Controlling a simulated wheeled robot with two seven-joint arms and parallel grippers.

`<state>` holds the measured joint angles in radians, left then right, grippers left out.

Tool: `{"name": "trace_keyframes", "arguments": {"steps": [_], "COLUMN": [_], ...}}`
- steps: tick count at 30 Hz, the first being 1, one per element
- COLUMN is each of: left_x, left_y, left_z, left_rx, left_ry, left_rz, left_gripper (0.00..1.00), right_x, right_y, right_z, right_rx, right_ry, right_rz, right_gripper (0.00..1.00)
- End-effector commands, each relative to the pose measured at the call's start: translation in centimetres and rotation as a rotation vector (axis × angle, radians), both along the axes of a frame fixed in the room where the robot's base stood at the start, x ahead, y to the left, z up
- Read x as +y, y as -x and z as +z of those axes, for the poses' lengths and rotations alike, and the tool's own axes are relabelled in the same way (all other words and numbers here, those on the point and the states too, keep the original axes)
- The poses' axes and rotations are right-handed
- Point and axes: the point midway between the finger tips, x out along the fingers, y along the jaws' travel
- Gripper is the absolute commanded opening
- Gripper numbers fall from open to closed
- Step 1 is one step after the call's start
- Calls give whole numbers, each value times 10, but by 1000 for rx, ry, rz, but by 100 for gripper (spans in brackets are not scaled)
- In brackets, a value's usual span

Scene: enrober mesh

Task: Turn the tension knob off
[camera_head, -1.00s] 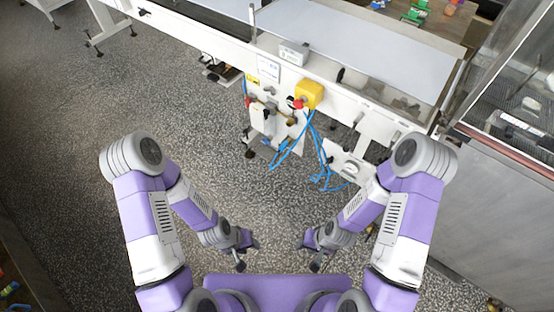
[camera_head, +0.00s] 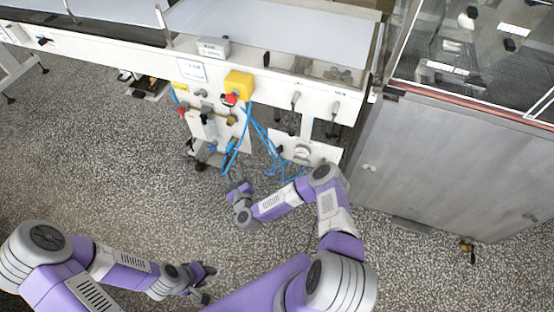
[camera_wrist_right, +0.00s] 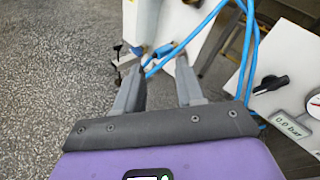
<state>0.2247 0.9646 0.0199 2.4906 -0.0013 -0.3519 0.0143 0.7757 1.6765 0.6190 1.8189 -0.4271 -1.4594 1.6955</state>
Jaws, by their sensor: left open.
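A black knob (camera_wrist_right: 271,84) sits on a white panel beside a round gauge (camera_wrist_right: 314,104) and a small display reading 0.0 bar. Its handle lies nearly sideways, slightly tilted; no label on it is readable. The same panel (camera_head: 318,153) shows below the conveyor in the head view. My right gripper (camera_head: 236,174) is open and empty, left of that panel and apart from the knob; its spread fingers show in the wrist view (camera_wrist_right: 160,65). My left gripper (camera_head: 207,283) is open and empty over the floor, low in the picture.
Blue hoses (camera_head: 262,140) hang between my right gripper and the knob panel. A yellow box with a red button (camera_head: 238,86) and valves are on the conveyor frame. A grey cabinet (camera_head: 440,165) stands at the right. Speckled floor is clear at left.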

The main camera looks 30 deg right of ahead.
Motion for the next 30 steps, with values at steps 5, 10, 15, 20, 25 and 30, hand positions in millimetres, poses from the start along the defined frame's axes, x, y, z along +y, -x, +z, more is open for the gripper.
{"name": "trace_keyframes", "arguments": {"steps": [5, 10, 15, 20, 25, 30], "left_x": [0, 0, 0, 0, 0, 0], "left_y": [0, 0, 0, 0, 0, 0], "left_z": [-14, -19, -22, -30, -38, -41], "left_rx": [0, 0, 0, 0, 0, 0], "left_ry": [0, 0, 0, 0, 0, 0], "left_rz": [0, 0, 0, 0, 0, 0], "left_gripper": [43, 43, 43, 43, 43, 43], "right_x": [-87, -131, -149, -168, -186, -196], "right_y": [8, 29, 30, 14, -3, -13], "right_z": [-18, -25, -27, -27, -28, -26], "right_rx": [-279, -474, -535, -534, -530, -530], "right_ry": [-373, -528, -563, -562, -562, -562], "right_rz": [-469, -690, -743, -741, -738, -736], "right_gripper": [38, 38, 38, 38, 38, 38]}}
